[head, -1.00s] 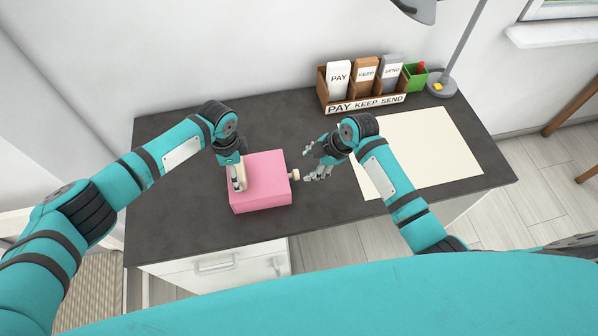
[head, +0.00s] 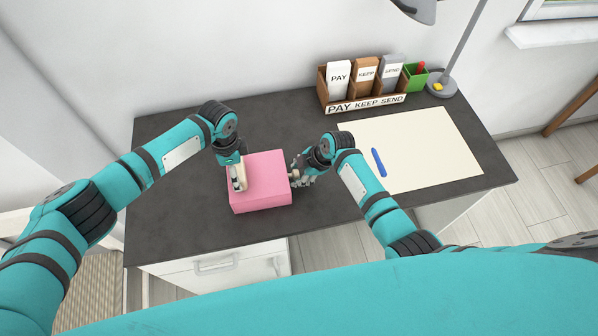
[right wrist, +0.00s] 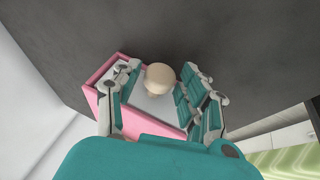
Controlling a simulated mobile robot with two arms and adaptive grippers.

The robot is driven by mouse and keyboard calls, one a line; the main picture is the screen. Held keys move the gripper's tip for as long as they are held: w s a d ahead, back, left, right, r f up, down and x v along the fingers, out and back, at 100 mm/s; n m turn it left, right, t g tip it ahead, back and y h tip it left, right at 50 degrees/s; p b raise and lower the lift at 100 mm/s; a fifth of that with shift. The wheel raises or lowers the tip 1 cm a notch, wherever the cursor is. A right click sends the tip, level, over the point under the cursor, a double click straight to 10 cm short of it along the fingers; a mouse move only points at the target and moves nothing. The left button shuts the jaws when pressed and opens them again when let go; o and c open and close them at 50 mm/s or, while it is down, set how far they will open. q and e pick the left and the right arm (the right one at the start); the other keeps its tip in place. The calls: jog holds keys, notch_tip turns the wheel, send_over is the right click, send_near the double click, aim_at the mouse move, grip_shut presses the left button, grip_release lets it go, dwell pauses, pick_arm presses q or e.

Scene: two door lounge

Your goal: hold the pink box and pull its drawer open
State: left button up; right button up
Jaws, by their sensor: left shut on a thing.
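The pink box (head: 265,190) sits on the dark desk. My left gripper (head: 237,180) is shut on the pale handle (head: 239,172) at the left of the box's top. My right gripper (head: 301,179) is at the box's right side, by the drawer's round pale knob. In the right wrist view the knob (right wrist: 160,77) sits between the spread fingers of the right gripper (right wrist: 162,88), with gaps on both sides. The pale drawer front (right wrist: 152,108) shows behind the knob, framed by the pink box (right wrist: 93,82).
A blue pen (head: 379,162) lies on a cream sheet (head: 430,150) at the right. A letter holder (head: 365,104), a green cup (head: 413,79) and a grey lamp (head: 441,87) stand at the back. The desk (head: 175,215) is clear left of the box.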

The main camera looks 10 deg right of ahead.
pick_arm(q)
jog(key=shift+f, duration=0.1)
pick_arm(e)
grip_shut()
pick_arm(q)
jog(key=shift+a, duration=0.1)
pick_arm(e)
jog(key=d, duration=1)
jog(key=shift+s+d, duration=0.1)
jog(key=shift+d, duration=0.2)
jog(key=shift+o, duration=1.7)
grip_release()
jog(key=shift+a, duration=0.1)
jog(key=v, duration=1.2)
